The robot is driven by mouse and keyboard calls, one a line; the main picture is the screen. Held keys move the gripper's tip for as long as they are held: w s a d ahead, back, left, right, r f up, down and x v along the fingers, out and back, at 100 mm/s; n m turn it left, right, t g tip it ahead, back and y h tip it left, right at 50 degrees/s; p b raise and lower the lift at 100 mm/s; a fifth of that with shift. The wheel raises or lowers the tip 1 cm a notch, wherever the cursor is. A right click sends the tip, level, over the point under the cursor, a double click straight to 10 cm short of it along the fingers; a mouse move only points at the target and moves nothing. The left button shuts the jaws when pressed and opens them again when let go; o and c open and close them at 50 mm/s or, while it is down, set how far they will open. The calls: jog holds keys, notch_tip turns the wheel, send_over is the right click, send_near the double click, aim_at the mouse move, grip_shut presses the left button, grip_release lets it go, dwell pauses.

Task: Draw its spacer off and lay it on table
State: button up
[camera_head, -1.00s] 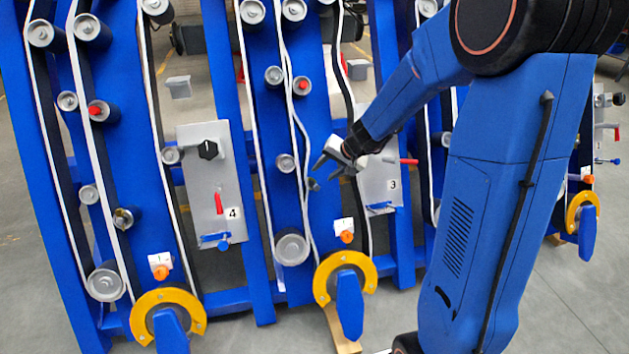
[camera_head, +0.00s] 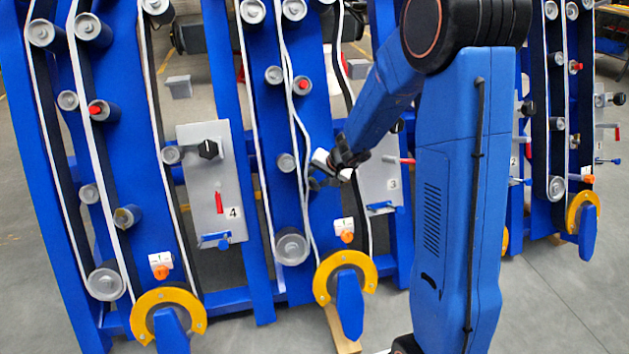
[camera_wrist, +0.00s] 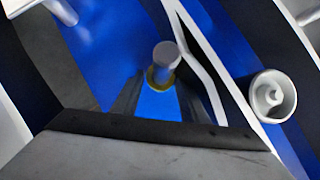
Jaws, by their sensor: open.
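In the wrist view a short grey cylinder (camera_wrist: 165,58) stands out from the blue plate, with a brass-coloured ring (camera_wrist: 160,80) round its lower part. Which of these is the spacer I cannot tell for sure. My gripper (camera_wrist: 160,102) is open, its dark fingers on either side below the ring, with no visible grip on it. In the head view my gripper (camera_head: 319,172) is at the blue panel left of plate 3, and its fingers hide the cylinder there. A brown table top (camera_head: 612,9) seems to show at the far upper right edge.
A white belt (camera_wrist: 197,60) runs close right of the cylinder, with a grey roller (camera_wrist: 272,96) beyond it. Plate 3 (camera_head: 378,190), with a red lever, is right of my gripper. A yellow ring guard (camera_head: 366,268) is below. Open floor (camera_head: 575,310) lies at the right.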

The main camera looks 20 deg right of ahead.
jog(key=shift+c, duration=0.2)
jog(key=c, duration=0.7)
jog(key=shift+s+r, duration=1.15)
jog(key=shift+s, duration=0.8)
jog(key=shift+s+r, duration=1.1)
jog(key=shift+s, duration=0.9)
jog(key=shift+s+r, duration=1.15)
jog(key=shift+s, duration=0.8)
